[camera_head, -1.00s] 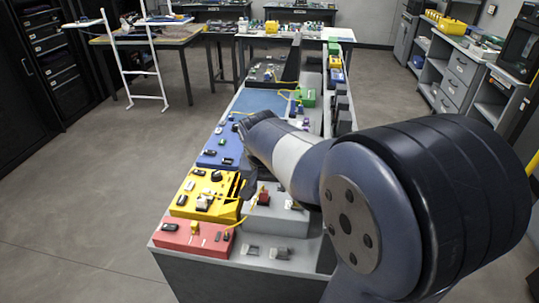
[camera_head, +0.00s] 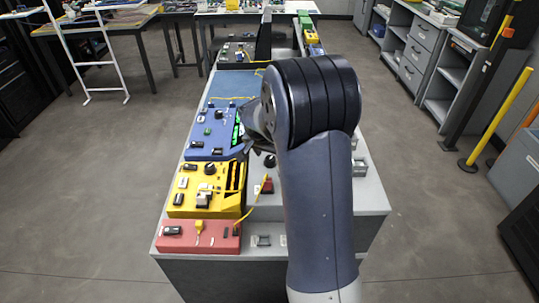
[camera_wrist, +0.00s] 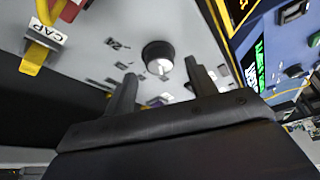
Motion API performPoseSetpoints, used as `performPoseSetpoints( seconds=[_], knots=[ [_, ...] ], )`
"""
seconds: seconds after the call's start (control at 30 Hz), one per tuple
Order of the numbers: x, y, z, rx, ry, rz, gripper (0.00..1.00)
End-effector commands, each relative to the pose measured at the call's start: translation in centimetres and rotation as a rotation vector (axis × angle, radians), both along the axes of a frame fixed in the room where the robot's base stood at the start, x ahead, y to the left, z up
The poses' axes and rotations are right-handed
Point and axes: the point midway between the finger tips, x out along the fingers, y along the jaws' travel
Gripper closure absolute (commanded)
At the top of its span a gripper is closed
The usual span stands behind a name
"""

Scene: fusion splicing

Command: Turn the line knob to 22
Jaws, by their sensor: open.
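A black round knob with a light pointer mark (camera_wrist: 158,57) stands on a grey panel with several small dark labels around it in the wrist view. The label text is mostly too small or blurred to read, so I cannot tell its setting. The knob also shows in the head view (camera_head: 269,161), just below my gripper. My gripper (camera_wrist: 160,85) is open, its two fingers apart and pointing toward the knob. The knob lies just beyond the fingertips, roughly between them, with no contact visible. In the head view my arm hides part of the grey panel.
A yellow box (camera_head: 190,183), a red box (camera_head: 175,240) and a blue panel (camera_head: 205,152) line the bench's left side. A yellow cable (camera_head: 252,210) arcs beside the knob.

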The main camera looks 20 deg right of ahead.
Motion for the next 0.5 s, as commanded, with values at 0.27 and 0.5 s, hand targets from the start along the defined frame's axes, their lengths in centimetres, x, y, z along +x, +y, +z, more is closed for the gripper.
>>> performPoseSetpoints(
  seconds=[0.27,0.5],
  knots=[
    [0.6,-0.6,-2.0,0.000,0.000,-0.001,0.46],
    [0.6,-0.6,-2.1,0.000,-0.001,0.000,0.46]
  ],
)
